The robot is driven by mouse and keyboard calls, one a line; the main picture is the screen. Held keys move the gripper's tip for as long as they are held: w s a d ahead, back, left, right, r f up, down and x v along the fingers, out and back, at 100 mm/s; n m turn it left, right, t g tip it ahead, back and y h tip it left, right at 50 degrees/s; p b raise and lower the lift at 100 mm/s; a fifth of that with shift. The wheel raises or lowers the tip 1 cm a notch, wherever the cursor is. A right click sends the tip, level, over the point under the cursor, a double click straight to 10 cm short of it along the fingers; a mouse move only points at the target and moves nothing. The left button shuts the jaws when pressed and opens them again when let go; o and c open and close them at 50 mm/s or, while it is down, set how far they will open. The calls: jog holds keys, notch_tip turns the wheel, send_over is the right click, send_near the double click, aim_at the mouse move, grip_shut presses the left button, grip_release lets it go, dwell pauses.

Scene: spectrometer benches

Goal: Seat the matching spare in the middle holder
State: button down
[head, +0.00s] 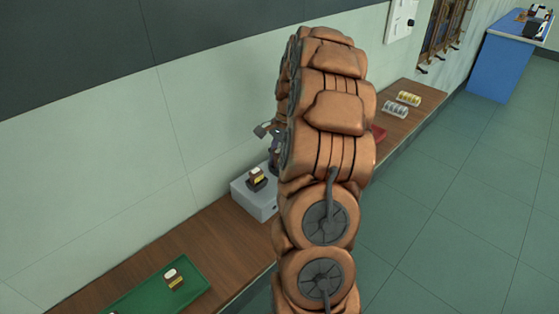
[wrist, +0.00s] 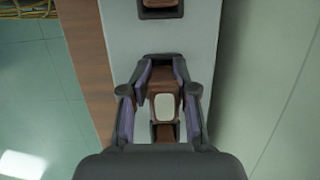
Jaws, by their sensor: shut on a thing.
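My gripper (wrist: 162,98) is shut on a brown block with a pale, rounded top (wrist: 163,107) in the wrist view. The block is over the pale grey box (wrist: 198,40). A dark holder shows around or beneath the block; I cannot tell whether the block is seated in it. Another dark holder (wrist: 160,8) is at the top edge of the wrist view. In the head view the grey box (head: 258,203) stands on the bench, with a brown and yellow block in a dark holder (head: 256,180) at its left end. My arm hides the box's right part and most of my gripper.
A green tray (head: 135,298) with a white-topped brown block (head: 173,278) lies on the wooden bench (head: 215,245) at front left. A red tray (head: 378,132) shows partly behind my arm. Silver and yellow pieces (head: 402,104) stand farther along. The wall runs close behind the bench.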

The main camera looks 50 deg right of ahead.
jog(key=shift+s+a+f+g+y, duration=0.2)
jog(key=shift+a+f+g+y, duration=0.1)
jog(key=shift+a+f, duration=0.35)
jog(key=shift+r, duration=0.35)
jog(key=shift+w+d+r, duration=0.15)
jog(key=shift+r, duration=0.25)
jog(key=shift+w+d+r, duration=0.1)
jog(key=shift+w+r, duration=0.05)
jog(key=shift+r, duration=0.2)
jog(key=shift+w+d+r, duration=0.1)
jog(key=shift+d, duration=0.55)
